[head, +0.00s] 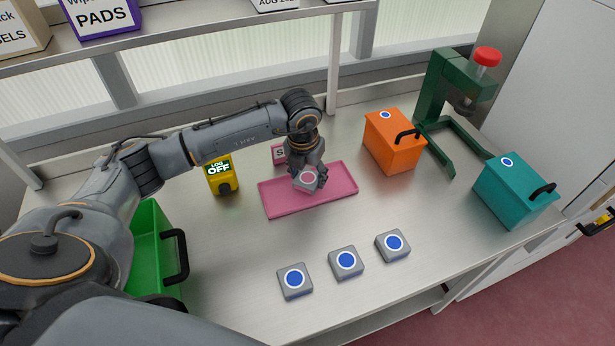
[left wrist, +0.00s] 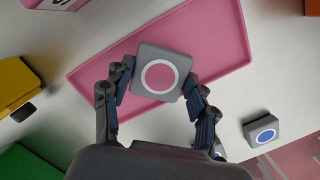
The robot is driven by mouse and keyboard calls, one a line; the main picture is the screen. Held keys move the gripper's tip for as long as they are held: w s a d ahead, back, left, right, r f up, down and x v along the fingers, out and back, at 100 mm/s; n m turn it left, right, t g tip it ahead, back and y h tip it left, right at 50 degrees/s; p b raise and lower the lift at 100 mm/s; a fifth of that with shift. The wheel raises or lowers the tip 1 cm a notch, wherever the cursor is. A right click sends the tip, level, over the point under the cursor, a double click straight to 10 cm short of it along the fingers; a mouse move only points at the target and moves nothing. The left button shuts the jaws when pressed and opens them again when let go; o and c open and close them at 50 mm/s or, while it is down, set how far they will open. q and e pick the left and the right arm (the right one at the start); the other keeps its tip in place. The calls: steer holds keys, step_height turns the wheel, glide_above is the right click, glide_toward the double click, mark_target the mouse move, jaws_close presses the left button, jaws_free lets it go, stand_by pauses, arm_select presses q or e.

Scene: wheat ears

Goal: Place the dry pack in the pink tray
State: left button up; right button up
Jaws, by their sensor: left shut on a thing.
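My left gripper (head: 309,184) is over the pink tray (head: 285,208) and points down. Its fingers, also seen in the left wrist view (left wrist: 160,95), are shut on a grey square pack with a pink, white-ringed disc, which shows in the left wrist view (left wrist: 160,76) and partly in the head view (head: 309,178). The pack's face is up and it lies over the tray's area; I cannot tell whether it touches the tray floor. The tray is otherwise empty where visible. My right gripper is not in view.
Three grey packs with blue discs (head: 294,281) (head: 346,262) (head: 392,245) stand in front. An orange bin (head: 393,145), green press (head: 435,90) and teal bin (head: 510,195) are right. A yellow box (head: 222,180) and green bin (head: 150,240) are left. A pink sign (head: 279,154) stands behind the tray.

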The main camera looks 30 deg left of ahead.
mark_target(304, 184)
arm_select(q)
steer(key=shift+f, duration=0.95)
steer(key=shift+f, duration=0.1)
steer(key=o, duration=1.2)
steer(key=shift+r, duration=0.55)
steer(key=r, duration=0.3)
steer(key=s+r+b, duration=0.1)
steer(key=r, duration=0.3)
steer(key=s+r+b, duration=0.1)
steer(key=r, duration=0.3)
